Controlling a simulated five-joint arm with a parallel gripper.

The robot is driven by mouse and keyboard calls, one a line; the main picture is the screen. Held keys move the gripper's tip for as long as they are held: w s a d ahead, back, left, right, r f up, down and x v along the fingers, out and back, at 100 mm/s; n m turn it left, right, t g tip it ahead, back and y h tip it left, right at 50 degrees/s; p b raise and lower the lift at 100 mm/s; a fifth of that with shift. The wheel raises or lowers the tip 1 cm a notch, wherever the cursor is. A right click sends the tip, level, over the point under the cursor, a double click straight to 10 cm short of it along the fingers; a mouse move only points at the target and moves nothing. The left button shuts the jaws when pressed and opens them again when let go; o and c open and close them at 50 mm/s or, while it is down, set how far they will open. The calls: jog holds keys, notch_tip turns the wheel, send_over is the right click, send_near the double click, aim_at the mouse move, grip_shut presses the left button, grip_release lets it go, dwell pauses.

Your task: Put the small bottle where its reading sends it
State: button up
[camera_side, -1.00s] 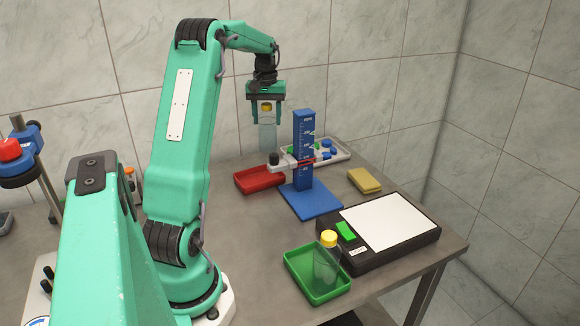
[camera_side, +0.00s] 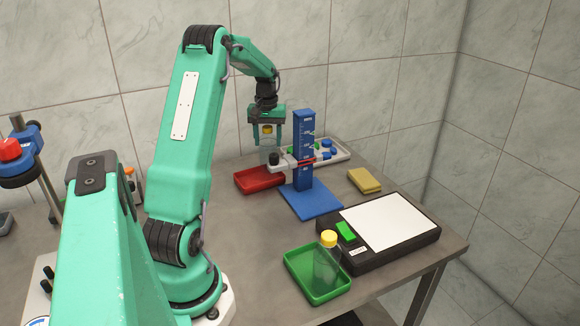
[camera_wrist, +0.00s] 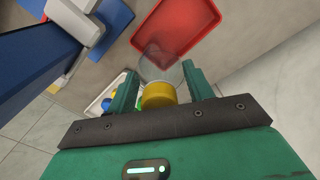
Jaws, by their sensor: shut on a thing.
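My gripper (camera_side: 267,137) is shut on a small clear bottle (camera_side: 268,152) with a yellow cap. Another clear bottle with a yellow cap (camera_side: 328,262) stands in the green tray (camera_side: 302,286).
A white tray (camera_side: 343,157) with blue and green caps lies behind the gauge. A yellow sponge (camera_side: 364,180) lies to the gauge's right.

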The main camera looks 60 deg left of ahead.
jog(key=shift+f, duration=1.4)
jog(key=o, duration=1.6)
jog(key=shift+c, duration=0.2)
notch_tip(320, 180, up, 12)
jog(key=shift+r, duration=0.15)
